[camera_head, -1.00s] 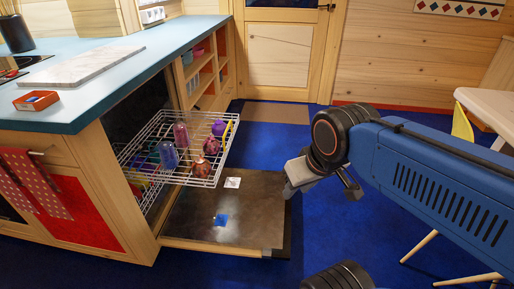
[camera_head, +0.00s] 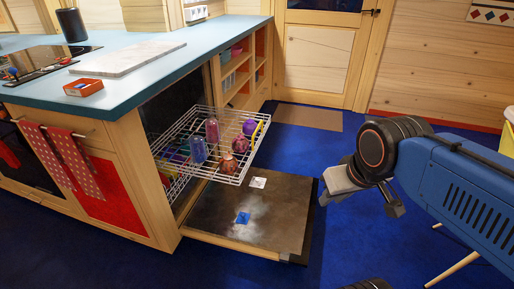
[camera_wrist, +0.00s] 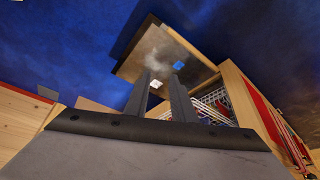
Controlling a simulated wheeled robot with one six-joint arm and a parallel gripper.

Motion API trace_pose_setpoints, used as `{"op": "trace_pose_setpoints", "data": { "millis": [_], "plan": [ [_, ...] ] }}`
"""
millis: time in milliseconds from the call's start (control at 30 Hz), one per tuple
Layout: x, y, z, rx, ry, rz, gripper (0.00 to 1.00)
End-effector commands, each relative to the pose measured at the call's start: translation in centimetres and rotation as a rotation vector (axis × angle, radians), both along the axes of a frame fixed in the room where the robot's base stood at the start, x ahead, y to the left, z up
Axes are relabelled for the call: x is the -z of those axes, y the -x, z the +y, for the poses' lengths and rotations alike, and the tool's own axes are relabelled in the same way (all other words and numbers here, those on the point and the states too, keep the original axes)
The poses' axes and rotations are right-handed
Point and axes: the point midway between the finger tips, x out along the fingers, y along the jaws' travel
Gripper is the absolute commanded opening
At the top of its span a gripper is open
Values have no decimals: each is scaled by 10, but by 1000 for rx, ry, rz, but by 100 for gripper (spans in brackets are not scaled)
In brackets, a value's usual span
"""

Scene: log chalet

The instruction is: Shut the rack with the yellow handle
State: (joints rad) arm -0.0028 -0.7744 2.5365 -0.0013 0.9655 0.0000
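The white wire rack (camera_head: 195,158) is pulled out of the dishwasher over the lowered door (camera_head: 262,225). Its yellow handle (camera_head: 258,132) is on its outer right edge. Several cups and round items stand in it, including a pink cup (camera_head: 212,129) and a blue cup (camera_head: 198,150). A second rack sits lower and further in, mostly hidden. My gripper (camera_head: 366,190) is to the right of the rack and door, apart from both. In the wrist view, my two fingers (camera_wrist: 160,97) stand apart with nothing between them; the door (camera_wrist: 165,52) and part of a rack (camera_wrist: 215,105) show beyond.
The blue-topped counter (camera_head: 150,84) runs above the dishwasher, with a marble board (camera_head: 128,58) and an orange box (camera_head: 83,87) on it. The lowered door lies low over the floor. Blue floor (camera_head: 320,130) is clear between the rack and my arm. A yellow chair (camera_head: 507,138) is at the far right.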

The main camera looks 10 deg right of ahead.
Motion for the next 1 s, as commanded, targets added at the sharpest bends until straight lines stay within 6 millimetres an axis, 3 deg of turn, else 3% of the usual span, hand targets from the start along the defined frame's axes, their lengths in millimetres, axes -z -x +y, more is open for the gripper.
{"op": "trace_pose_setpoints", "data": {
  "millis": [33, 100, 267, 633, 1000],
  "plan": [
    [0, -1, 0, 1, -1, 0, 10],
    [-2, -7, 1, 3, -8, 0, 0],
    [-12, -39, 8, 22, -49, -4, 0],
    [-32, -156, 22, 104, -183, -30, 0],
    [-26, -282, 22, 217, -305, -59, 0]
  ]
}}
